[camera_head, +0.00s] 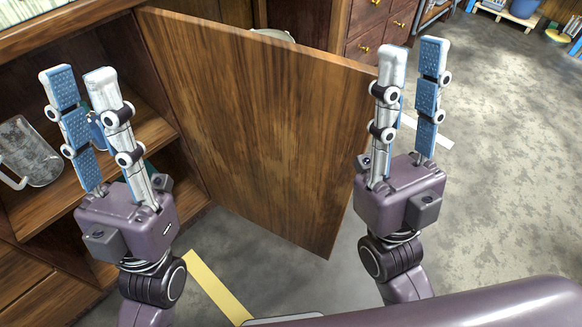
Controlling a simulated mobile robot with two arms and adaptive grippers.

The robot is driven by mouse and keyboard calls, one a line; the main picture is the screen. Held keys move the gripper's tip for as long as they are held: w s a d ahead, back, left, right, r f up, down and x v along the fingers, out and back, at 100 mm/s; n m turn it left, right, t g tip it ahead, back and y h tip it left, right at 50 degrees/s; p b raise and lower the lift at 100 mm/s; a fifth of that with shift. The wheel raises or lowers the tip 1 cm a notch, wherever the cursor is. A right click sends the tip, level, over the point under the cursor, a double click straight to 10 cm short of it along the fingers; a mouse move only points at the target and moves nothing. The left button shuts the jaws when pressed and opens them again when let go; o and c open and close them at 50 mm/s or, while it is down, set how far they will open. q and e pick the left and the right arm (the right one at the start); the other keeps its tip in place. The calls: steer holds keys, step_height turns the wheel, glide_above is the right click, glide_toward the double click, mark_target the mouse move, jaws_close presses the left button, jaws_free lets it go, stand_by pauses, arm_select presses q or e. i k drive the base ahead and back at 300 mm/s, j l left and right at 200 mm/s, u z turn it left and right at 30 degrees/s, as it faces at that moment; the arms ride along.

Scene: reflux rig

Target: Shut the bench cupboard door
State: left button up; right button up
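The bench cupboard door (262,122) is a brown wooden panel standing wide open. It is hinged at its left edge on the cupboard (150,95) and reaches out to the right. My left gripper (82,82) is open and empty in front of the open cupboard, left of the door. My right gripper (412,62) is open at the door's free right edge, its left finger overlapping that edge in view. I cannot tell whether it touches the door.
A glass jug (30,152) stands on a shelf inside the cupboard. Wooden drawers with brass knobs (380,28) are behind the door. Yellow tape (216,288) marks the floor. Grey floor (510,150) is clear at the right.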

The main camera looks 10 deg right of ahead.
mark_target(274, 129)
steer(key=l+u, duration=0.4)
steer(key=l, duration=0.15)
steer(key=l+u, duration=0.4)
steer(key=l, duration=0.25)
steer(key=l+u, duration=0.4)
steer(key=l, duration=0.15)
steer(key=l+u, duration=0.85)
steer(key=k+l+u, duration=0.15)
steer(key=u, duration=0.25)
steer(key=i+l, duration=0.1)
steer(key=l, duration=0.2)
steer(key=i+l+z, duration=0.1)
steer(key=l, duration=0.2)
steer(key=k+l+z, duration=0.2)
steer(key=k, duration=0.35)
steer(key=k+l+z, duration=0.15)
steer(key=k, duration=0.35)
